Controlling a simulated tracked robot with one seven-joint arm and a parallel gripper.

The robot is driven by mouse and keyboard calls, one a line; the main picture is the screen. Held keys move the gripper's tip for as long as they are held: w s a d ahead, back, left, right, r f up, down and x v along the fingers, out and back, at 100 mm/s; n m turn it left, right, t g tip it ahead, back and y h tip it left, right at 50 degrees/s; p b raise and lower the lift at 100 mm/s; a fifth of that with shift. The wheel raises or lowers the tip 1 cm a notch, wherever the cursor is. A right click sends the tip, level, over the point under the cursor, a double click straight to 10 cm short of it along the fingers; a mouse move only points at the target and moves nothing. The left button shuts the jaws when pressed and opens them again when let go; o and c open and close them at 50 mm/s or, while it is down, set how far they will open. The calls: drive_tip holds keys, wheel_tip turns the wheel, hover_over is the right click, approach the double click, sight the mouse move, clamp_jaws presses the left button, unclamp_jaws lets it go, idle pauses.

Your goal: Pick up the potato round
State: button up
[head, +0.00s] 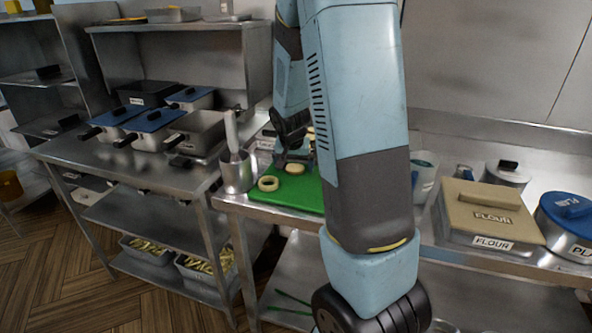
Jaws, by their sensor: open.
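Pale rounds with a golden rim lie on a green cutting board (303,194). One round (268,183) lies at the board's left front, and its middle looks darker or hollow. A second round (295,169) lies a little behind it to the right. More pale pieces show partly behind my arm. I cannot tell for sure which of these is potato. My gripper (283,160) is open, just above the board and close to the second round. The picture is too small to show whether it touches it. My arm hides the right part of the board.
A steel pot (237,172) with an upright handle stands just left of the board. Fryer pans with blue lids (153,121) stand on the left counter. To the right are a flour box (488,213) and a blue-lidded pot (570,216). Fries fill bins (203,275) below.

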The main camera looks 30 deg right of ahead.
drive_tip(key=c, duration=0.9)
